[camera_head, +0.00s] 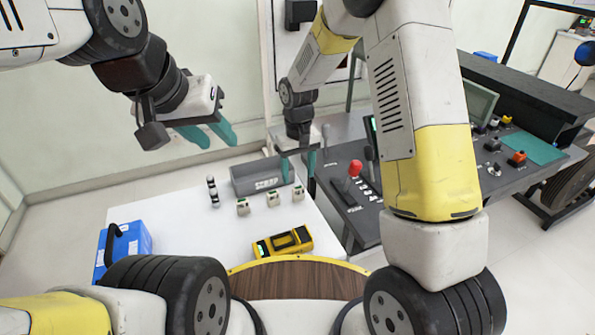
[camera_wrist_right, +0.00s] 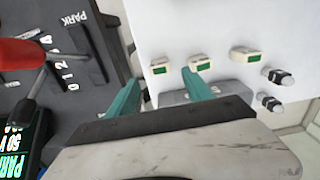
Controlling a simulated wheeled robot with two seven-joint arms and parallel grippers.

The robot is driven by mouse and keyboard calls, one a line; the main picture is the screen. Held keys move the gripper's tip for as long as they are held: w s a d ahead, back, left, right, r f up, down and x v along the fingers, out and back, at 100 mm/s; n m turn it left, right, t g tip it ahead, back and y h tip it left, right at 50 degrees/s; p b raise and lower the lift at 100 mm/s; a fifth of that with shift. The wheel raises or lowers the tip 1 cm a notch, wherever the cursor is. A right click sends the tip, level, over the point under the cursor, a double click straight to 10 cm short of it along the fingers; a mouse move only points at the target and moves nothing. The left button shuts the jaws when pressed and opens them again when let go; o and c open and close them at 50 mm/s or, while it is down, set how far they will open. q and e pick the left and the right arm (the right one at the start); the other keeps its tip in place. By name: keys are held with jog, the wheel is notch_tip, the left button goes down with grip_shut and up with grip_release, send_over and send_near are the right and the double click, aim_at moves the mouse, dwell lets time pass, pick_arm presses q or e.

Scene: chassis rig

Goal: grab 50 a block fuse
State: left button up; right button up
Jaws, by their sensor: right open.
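Three small white blocks with green faces, which look like block fuses, stand in a row on the white table: left (camera_head: 242,207), middle (camera_head: 273,199) and right (camera_head: 298,193). They also show in the right wrist view beyond my fingertips (camera_wrist_right: 160,67) (camera_wrist_right: 198,62) (camera_wrist_right: 243,53). Their ratings are too small to read. My right gripper (camera_head: 298,164) is open and empty, above the right part of the grey bin (camera_head: 245,185), apart from the blocks. In the wrist view its fingers (camera_wrist_right: 160,88) are spread. My left gripper (camera_head: 207,135) is raised at the upper left, open and empty.
Two dark-and-white cylinders (camera_wrist_right: 277,76) stand beside the blocks. A yellow meter (camera_head: 282,243) and a blue case (camera_head: 123,247) lie nearer me on the table. A dark console with a red-knobbed lever (camera_head: 354,169) stands close right of my right gripper.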

aim_at(298, 187)
notch_tip(298, 187, down, 7)
grip_shut()
dwell(0.5)
